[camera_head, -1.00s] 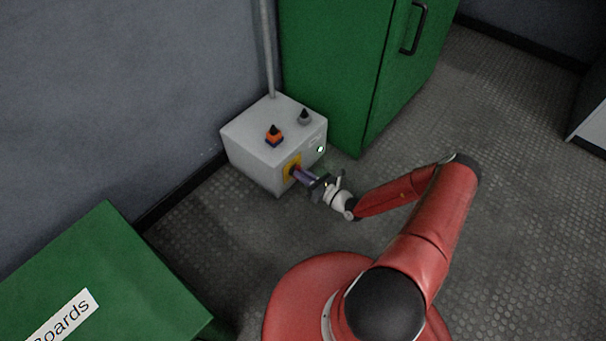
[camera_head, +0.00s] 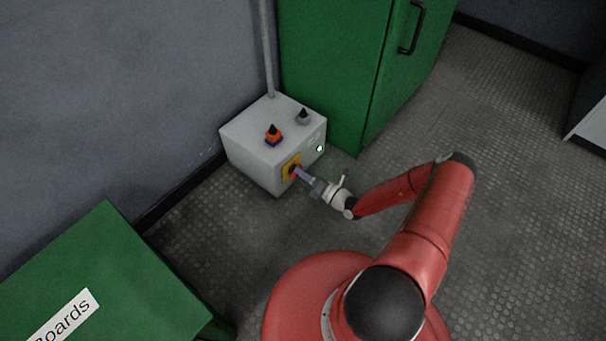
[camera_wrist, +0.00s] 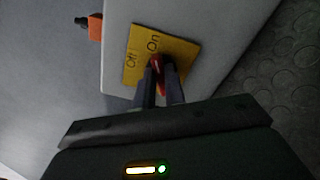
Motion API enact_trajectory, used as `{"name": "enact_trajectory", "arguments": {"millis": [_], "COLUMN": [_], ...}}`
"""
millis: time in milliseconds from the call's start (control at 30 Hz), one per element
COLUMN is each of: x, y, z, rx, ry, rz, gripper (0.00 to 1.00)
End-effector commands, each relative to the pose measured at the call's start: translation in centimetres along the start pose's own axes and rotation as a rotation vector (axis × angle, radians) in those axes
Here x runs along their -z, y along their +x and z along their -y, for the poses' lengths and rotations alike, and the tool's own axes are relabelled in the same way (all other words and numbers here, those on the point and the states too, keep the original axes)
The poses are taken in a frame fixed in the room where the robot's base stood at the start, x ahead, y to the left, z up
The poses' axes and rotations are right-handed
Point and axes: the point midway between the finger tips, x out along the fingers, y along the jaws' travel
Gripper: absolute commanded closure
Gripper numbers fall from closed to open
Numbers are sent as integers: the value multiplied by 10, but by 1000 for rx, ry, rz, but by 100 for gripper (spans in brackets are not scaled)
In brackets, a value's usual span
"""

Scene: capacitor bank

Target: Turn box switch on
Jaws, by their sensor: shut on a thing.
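The white switch box (camera_head: 250,148) stands on the floor against the wall. On its front is a yellow plate (camera_head: 287,172) with a red switch knob. In the wrist view the yellow plate (camera_wrist: 172,50) carries the words "Off" and "On", and the red knob (camera_wrist: 157,61) points toward the "On" side. My gripper (camera_wrist: 160,72) reaches the front of the box with its two fingers shut on the red knob, one on each side. In the head view the gripper (camera_head: 299,174) partly hides the knob.
A green cabinet (camera_head: 335,75) stands close behind right. A green surface (camera_head: 110,275) is at lower left. Open floor lies right.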

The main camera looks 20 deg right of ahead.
Motion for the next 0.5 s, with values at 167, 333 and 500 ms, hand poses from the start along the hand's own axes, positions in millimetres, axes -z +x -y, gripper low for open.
{"name": "enact_trajectory", "arguments": {"millis": [167,333,500], "x": [0,0,0], "y": [-1,-1,-1], "z": [1,1,1], "rx": [1,2,2], "ry": [29,36,36], "rz": [0,0,0], "gripper": [100,100,100]}}
